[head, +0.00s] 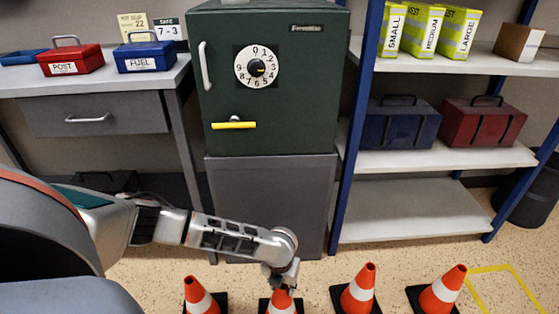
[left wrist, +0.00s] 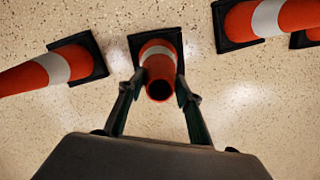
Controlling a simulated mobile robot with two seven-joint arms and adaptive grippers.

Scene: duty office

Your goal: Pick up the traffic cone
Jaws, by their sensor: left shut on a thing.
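Several orange traffic cones with white bands and black square bases stand in a row on the floor at the bottom of the head view. My left gripper (left wrist: 154,92) is shut on one traffic cone (left wrist: 158,70), with a finger on each side near its top. This cone also shows low in the head view (head: 282,302), second from the left, partly hidden by the gripper and cut by the frame's edge. It looks upright. I cannot tell whether its base touches the floor. My right gripper does not show.
Neighbouring cones stand at the left (head: 198,297) and right (head: 359,291), with another (head: 443,290) further right. Behind are a green safe (head: 270,110) on a grey cabinet (head: 270,200), a desk (head: 95,112) and a shelf unit (head: 420,212). Yellow tape (head: 490,268) marks the floor at right.

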